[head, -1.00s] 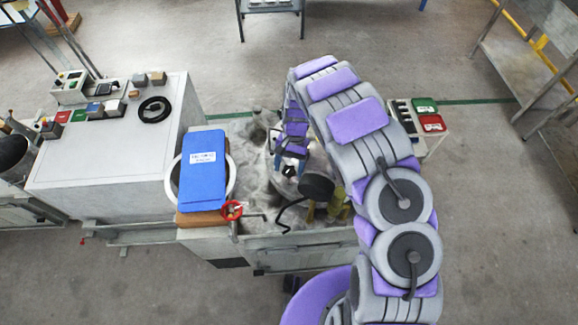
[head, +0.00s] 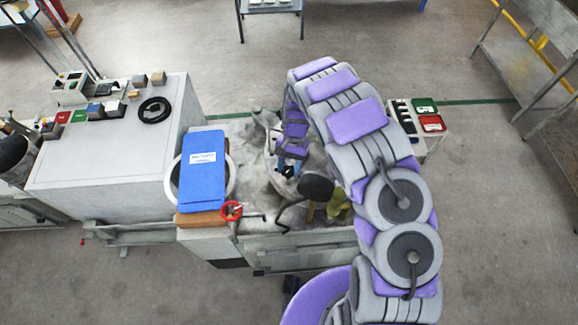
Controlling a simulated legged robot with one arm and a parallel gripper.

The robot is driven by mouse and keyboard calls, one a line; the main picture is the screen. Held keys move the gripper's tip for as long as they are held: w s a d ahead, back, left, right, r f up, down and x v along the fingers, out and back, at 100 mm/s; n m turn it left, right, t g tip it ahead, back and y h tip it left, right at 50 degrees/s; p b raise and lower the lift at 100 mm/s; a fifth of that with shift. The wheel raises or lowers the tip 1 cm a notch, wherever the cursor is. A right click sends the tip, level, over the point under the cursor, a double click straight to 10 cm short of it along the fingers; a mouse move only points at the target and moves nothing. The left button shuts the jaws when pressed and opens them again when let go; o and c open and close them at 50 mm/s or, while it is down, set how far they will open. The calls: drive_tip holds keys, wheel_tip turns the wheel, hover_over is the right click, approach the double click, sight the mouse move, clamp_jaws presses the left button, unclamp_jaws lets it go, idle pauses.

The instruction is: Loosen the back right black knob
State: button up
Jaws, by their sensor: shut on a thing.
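My gripper (head: 287,168) points down over the round metal part of the grey machine (head: 245,185), at the end of my purple and grey arm. It is shut on a small dark thing that I take for the back right black knob; the fingers and arm hide most of it. A larger round black knob (head: 317,187) stands just in front and to the right of my gripper, apart from it. A bent black handle (head: 288,212) lies in front of the gripper.
A blue case (head: 203,170) with a white label lies left of the gripper, over a white ring. A red handwheel (head: 231,211) is at the machine's front. A white bench (head: 110,165) is at left. Red and green boxes (head: 430,122) stand at right behind my arm.

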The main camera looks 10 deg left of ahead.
drive_tip(key=shift+n, duration=0.3)
drive_tip(key=n+p, duration=0.1)
drive_tip(key=n, duration=0.1)
drive_tip(key=n+h, duration=0.1)
drive_tip(key=shift+a+n+h+p, duration=0.2)
drive_tip(key=shift+n+h+p, duration=0.1)
drive_tip(key=shift+n+p, duration=0.1)
drive_tip(key=n+h+p, duration=0.1)
drive_tip(key=n, duration=0.1)
drive_tip(key=n+t+p, duration=0.1)
drive_tip(key=n, duration=0.1)
drive_tip(key=shift+a+r+n+h, duration=0.1)
drive_tip(key=shift+n+h, duration=0.2)
drive_tip(key=shift+h, duration=0.1)
drive_tip(key=n+p, duration=0.1)
drive_tip(key=n, duration=0.1)
drive_tip(key=n+t+h+p, duration=0.1)
drive_tip(key=n+p, duration=0.1)
drive_tip(key=n, duration=0.1)
drive_tip(key=shift+s+a+t, duration=0.1)
drive_tip(key=shift+s+t, duration=0.1)
drive_tip(key=shift+t, duration=0.1)
drive_tip(key=shift+n+t+h+p, duration=0.3)
drive_tip(key=shift+n+t+p, duration=0.4)
drive_tip(key=shift+n+p, duration=1.05)
drive_tip(key=shift+n, duration=0.35)
drive_tip(key=o, duration=1)
drive_tip(key=shift+o, duration=0.2)
